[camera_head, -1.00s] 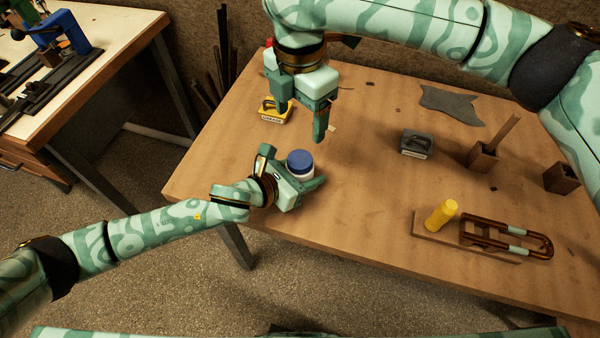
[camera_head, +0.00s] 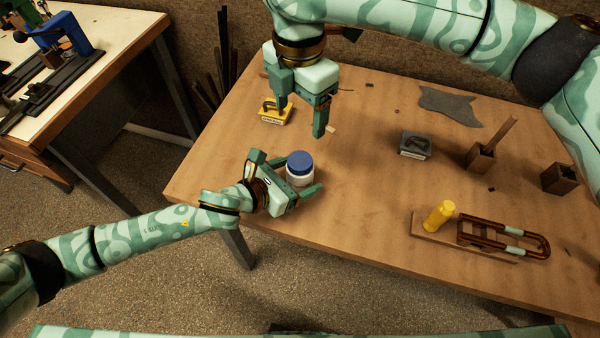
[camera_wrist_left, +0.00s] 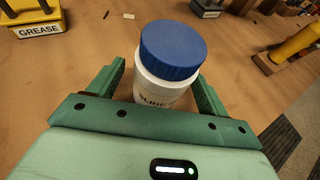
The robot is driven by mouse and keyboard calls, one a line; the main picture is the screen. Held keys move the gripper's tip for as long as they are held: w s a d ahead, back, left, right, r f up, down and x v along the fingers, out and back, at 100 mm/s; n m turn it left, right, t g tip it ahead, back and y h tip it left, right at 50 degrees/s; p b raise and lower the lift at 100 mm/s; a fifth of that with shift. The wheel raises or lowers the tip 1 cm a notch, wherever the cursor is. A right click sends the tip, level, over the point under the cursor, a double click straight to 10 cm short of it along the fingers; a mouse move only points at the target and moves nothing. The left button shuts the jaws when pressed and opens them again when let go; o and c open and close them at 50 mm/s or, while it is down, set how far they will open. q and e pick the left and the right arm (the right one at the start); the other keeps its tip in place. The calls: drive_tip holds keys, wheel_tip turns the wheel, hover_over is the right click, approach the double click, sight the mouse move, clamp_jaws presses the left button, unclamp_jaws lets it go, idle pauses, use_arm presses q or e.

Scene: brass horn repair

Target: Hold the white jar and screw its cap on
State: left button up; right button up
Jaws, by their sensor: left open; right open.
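The white jar (camera_head: 297,178) stands upright on the table near its left front edge, with the blue cap (camera_head: 299,161) sitting on its top. I cannot tell how tightly the cap sits. My left gripper (camera_head: 299,178) is open, with its fingers on either side of the jar. In the left wrist view the jar (camera_wrist_left: 160,92) and cap (camera_wrist_left: 173,45) stand between the spread fingers, and part of the label is hidden by the gripper. My right gripper (camera_head: 301,118) points down, open and empty, above the table behind the jar.
A yellow grease box (camera_head: 276,112) and a grey box (camera_head: 414,146) sit further back. A grey cloth (camera_head: 450,104) lies at the back. The middle of the table is clear.

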use_arm(q)
drive_tip(key=p+v, duration=0.3)
drive_tip(key=v, duration=1)
drive_tip(key=shift+s+a+r, duration=0.2)
drive_tip(key=shift+s+a, duration=0.1)
drive_tip(key=shift+a, duration=0.05)
use_arm(e)
drive_tip(key=r, duration=0.4)
drive_tip(key=shift+s+r, duration=0.25)
drive_tip(key=shift+r, duration=0.1)
drive_tip(key=shift+a, duration=0.1)
